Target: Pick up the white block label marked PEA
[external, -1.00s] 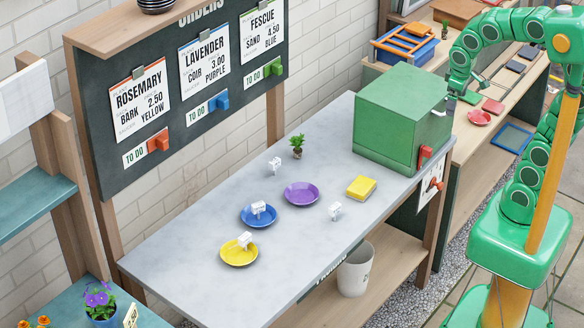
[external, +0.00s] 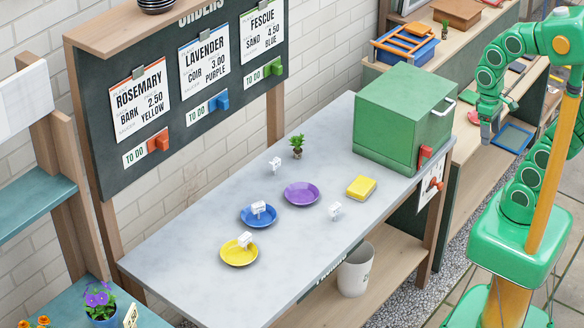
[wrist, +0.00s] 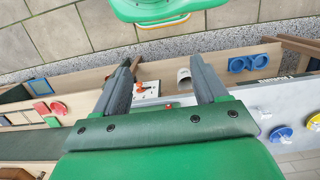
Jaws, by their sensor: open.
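Several small white block labels are on the grey table in the external view. One label (external: 275,165) stands near the back edge, and another label (external: 335,209) is near the front edge. A third label (external: 258,207) is on the blue saucer (external: 259,222), and a fourth label (external: 244,240) is on the yellow saucer (external: 238,257). Their lettering is too small to read, so I cannot tell which says PEA. My gripper (external: 487,136) is right of the green box, away from all the labels. Its fingers are apart and empty in the wrist view (wrist: 163,63).
The green box (external: 400,118) fills the table's right end. A purple saucer (external: 301,194), a yellow block (external: 361,188) and a small plant (external: 297,146) stand on the table. The order board (external: 180,100) rises behind. The table's left part is clear.

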